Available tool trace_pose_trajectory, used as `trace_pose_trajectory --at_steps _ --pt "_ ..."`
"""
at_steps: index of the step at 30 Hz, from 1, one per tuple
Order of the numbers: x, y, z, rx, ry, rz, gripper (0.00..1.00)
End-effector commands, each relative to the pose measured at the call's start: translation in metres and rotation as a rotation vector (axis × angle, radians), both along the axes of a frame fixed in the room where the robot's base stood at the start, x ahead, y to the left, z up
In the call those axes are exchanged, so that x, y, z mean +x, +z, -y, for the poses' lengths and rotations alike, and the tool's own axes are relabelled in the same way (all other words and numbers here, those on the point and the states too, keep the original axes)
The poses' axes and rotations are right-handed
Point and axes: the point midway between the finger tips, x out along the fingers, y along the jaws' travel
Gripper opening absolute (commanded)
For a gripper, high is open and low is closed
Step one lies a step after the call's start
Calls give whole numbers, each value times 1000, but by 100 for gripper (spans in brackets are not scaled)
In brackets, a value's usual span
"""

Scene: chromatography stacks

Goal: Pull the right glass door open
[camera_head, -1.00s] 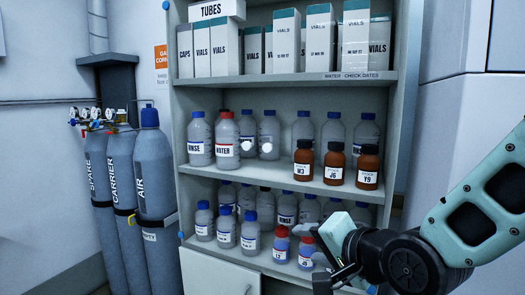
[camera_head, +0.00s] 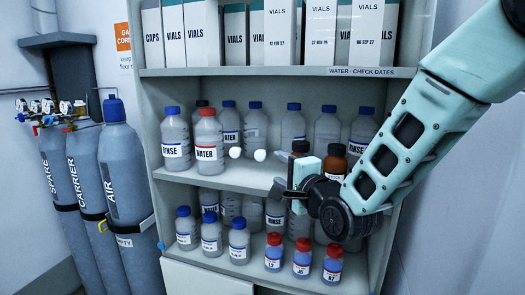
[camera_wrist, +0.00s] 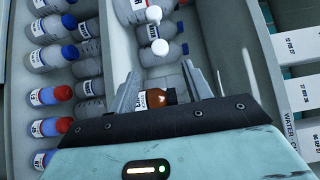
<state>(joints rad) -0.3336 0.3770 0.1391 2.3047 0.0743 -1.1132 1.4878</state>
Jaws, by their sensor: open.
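The cabinet's glass doors are clear, so their panes hardly show. Two round white knobs sit side by side in front of the middle shelf. The right knob (camera_head: 260,155) belongs to the right glass door; the left knob (camera_head: 235,152) is close beside it. In the wrist view the right knob (camera_wrist: 160,47) is the nearer one, ahead of my fingers, and the left knob (camera_wrist: 153,14) is beyond it. My gripper (camera_head: 280,188) is open, below and slightly right of the right knob, apart from it. The wrist view shows my gripper's (camera_wrist: 160,76) spread fingers with nothing held.
Brown bottles (camera_head: 333,160) stand on the middle shelf, partly hidden by my arm. Red-capped bottles (camera_head: 302,257) stand on the lower shelf. Boxes (camera_head: 280,32) fill the top shelf. Gas cylinders (camera_head: 125,170) stand left of the cabinet. The right side wall (camera_head: 465,210) is near my arm.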

Motion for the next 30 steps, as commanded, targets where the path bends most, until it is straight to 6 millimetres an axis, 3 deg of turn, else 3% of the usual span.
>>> trace_pose_trajectory --at_steps 6,13,19,27,28,30 --pt "43 4 -19 -3 2 -1 49" --pt "77 3 -32 -2 1 0 49" --pt "89 0 -38 -3 1 -1 49" --pt "91 0 -38 -2 1 0 49" --pt "91 0 -38 -2 1 0 47" --pt "91 0 -38 -2 1 0 27"
